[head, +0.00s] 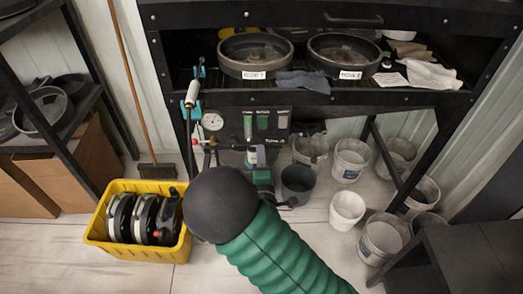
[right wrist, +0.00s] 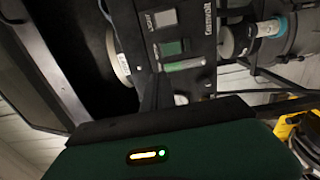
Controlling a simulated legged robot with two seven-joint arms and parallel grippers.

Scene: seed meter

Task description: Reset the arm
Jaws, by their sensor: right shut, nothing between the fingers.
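My right arm (head: 275,248), with a green ribbed sleeve and a black rounded joint, fills the lower middle of the head view. A small green part of it shows past the joint, in front of the lower stand. In the right wrist view, my right gripper (right wrist: 157,92) points at a dark panel (right wrist: 185,45) with green windows; its fingers look dark, shut and empty. The panel also shows in the head view (head: 266,122), below the bench. How far the fingertips are from the panel is unclear. My left gripper is out of view.
A black bench holds two labelled round pans (head: 255,54) (head: 343,56) and cloths (head: 303,81). A gauge (head: 212,121) hangs beneath. A yellow crate (head: 97,238) with round discs stands left. Several white buckets (head: 347,207) stand right. Open floor lies at front left.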

